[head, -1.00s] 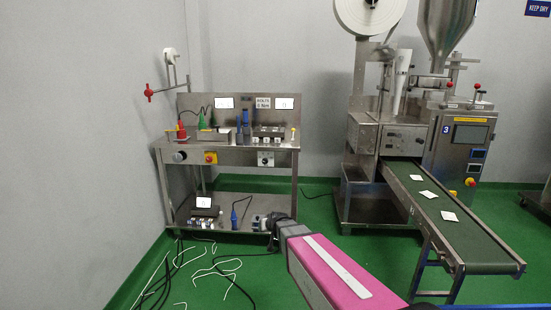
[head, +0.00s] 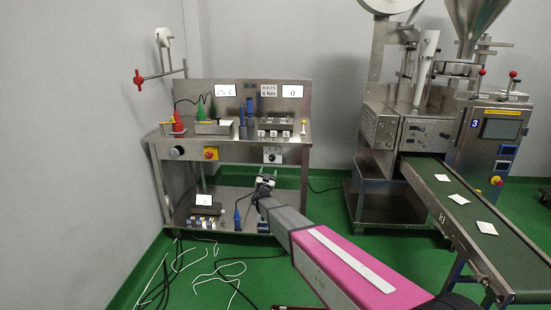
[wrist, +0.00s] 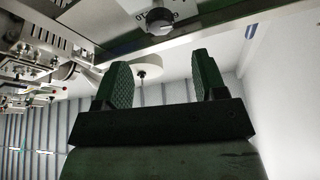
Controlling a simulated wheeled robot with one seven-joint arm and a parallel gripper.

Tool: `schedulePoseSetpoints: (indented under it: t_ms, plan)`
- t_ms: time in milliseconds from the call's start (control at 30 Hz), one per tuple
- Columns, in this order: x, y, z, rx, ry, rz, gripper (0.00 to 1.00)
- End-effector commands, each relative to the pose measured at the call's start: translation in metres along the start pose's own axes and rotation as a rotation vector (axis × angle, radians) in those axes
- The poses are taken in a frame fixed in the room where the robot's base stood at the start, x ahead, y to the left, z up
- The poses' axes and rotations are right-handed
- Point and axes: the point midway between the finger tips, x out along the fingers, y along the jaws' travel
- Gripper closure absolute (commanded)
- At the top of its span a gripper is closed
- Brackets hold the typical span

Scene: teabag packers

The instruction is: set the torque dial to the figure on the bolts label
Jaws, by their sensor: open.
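The bolts label (head: 269,90) is on the bench's back panel and appears to read "BOLTS 6 Nm". A display (head: 292,91) beside it reads 0. The torque dial (head: 272,155) is a round knob on a white plate on the bench's front rail, under the bolt blocks. In the wrist view the dark dial (wrist: 160,20) shows at the top, with figures around it partly cut off; its setting is too small to tell. My gripper (head: 266,180) is open and empty, just below the dial. Its two green fingers (wrist: 160,62) point towards the dial without touching it.
A black knob (head: 176,152) and a red-and-yellow stop button (head: 211,153) are left on the same rail. The lower shelf (head: 222,205) holds a small display and blocks. Loose cables (head: 215,270) lie on the floor. A conveyor (head: 465,220) stands to the right.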

Motion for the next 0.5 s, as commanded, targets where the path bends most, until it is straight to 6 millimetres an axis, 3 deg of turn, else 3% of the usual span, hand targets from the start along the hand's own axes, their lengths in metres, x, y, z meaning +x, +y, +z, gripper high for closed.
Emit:
schedulePoseSetpoints:
  t_ms: [267,500]
  plan:
    - [0.031,0.001,0.002,-0.001,-0.001,0.0,0.35]
    - [0.074,0.0,0.002,-0.001,-0.001,-0.001,0.35]
